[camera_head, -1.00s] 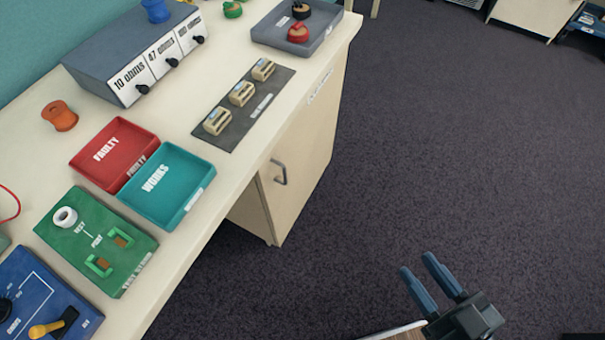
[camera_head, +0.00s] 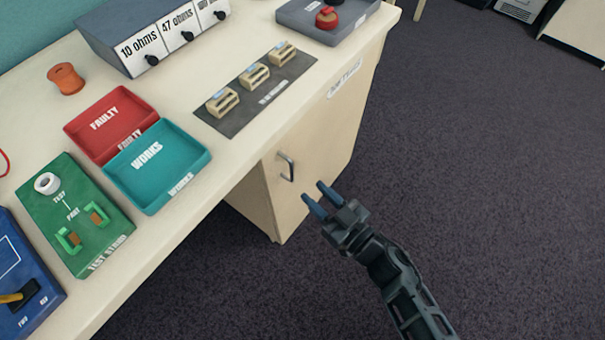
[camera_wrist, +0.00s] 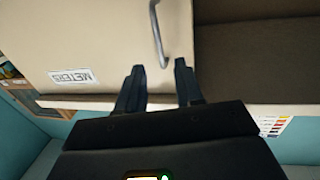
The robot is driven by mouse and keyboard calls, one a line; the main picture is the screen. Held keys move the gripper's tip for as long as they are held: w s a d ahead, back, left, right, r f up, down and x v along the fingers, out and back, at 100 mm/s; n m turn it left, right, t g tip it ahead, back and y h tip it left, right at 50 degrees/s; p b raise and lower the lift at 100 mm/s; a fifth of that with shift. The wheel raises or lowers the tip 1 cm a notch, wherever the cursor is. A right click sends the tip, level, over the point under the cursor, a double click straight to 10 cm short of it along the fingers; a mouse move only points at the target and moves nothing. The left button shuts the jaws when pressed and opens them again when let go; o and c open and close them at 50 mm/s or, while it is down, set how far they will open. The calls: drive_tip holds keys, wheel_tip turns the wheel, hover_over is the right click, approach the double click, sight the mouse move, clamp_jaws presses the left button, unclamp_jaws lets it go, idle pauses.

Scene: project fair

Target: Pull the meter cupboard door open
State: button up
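The meter cupboard door (camera_head: 318,158) is a cream panel under the bench, and it looks closed. Its metal bar handle (camera_head: 286,167) is near the door's left edge. In the wrist view the door (camera_wrist: 100,30) carries a "METERS" label (camera_wrist: 73,77), and the handle (camera_wrist: 157,35) lies just beyond the fingertips, roughly between them. My gripper (camera_head: 315,193) has two blue fingers, spread apart and empty. It is just in front of the door, to the lower right of the handle. In the wrist view my gripper (camera_wrist: 160,72) is not around the handle.
The bench top (camera_head: 222,150) overhangs the cupboard. On it are a red "FAULTY" tray (camera_head: 90,128), a teal "WORKS" tray (camera_head: 135,175), a green test board (camera_head: 85,235) and a dark mat (camera_head: 230,124) with small parts. The carpet (camera_head: 480,180) to the right is clear.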

drive_tip(key=x, duration=0.7)
clamp_jaws()
idle(1.4)
